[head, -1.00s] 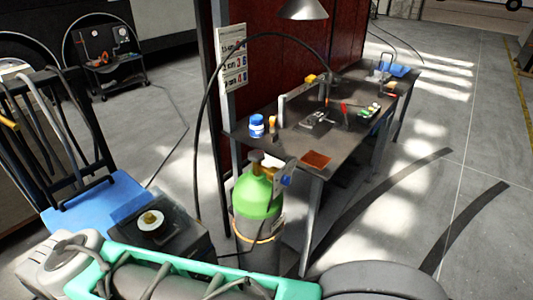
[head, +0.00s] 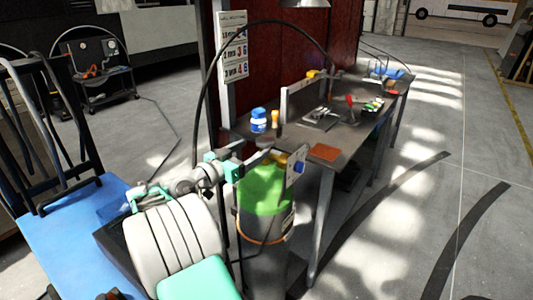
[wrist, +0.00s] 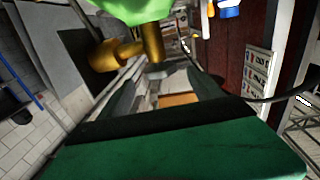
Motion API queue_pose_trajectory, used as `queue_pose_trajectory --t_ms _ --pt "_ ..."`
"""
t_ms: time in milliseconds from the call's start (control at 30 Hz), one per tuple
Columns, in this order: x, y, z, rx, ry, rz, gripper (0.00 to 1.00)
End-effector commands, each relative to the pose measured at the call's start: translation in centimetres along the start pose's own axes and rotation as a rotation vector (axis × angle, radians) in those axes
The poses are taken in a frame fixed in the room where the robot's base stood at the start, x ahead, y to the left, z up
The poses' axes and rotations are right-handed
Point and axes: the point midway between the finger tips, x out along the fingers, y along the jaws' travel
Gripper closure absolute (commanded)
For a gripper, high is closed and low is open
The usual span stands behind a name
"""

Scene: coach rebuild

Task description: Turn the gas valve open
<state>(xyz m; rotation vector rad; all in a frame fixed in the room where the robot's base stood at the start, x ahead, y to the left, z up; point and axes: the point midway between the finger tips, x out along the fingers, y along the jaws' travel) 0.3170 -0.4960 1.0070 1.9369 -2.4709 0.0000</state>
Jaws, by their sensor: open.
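A gas cylinder with a green top (head: 262,190) stands at the near end of the workbench. Its brass valve (head: 279,159) is at the top, with a blue part (head: 298,167) on a grey plate beside it. In the wrist view the brass valve (wrist: 130,53) and green cylinder top (wrist: 130,8) appear upside down at the upper edge. My gripper (head: 258,153) is at the cylinder's top, just left of the valve. In the wrist view my gripper (wrist: 160,80) is open, its fingers spread below the brass stem. I cannot tell whether it touches the valve.
The workbench (head: 345,140) holds a blue-and-white jar (head: 258,120), an orange pad (head: 325,152) and several tools. A black hose (head: 203,90) arches over the bench. A blue hand truck (head: 65,235) stands at left. The floor at right is clear.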

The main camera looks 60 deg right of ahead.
Motion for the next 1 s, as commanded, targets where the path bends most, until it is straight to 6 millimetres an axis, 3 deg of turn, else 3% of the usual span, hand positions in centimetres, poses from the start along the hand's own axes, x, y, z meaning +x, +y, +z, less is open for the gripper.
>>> queue_pose_trajectory --t_ms 400,700,1000 --pt "7.0 0.2 -0.4 0.001 0.0 0.004 0.25" --pt "7.4 0.1 -0.3 0.001 -0.001 0.0 0.25" --pt "7.3 0.1 -0.3 0.001 -0.001 0.0 0.5"
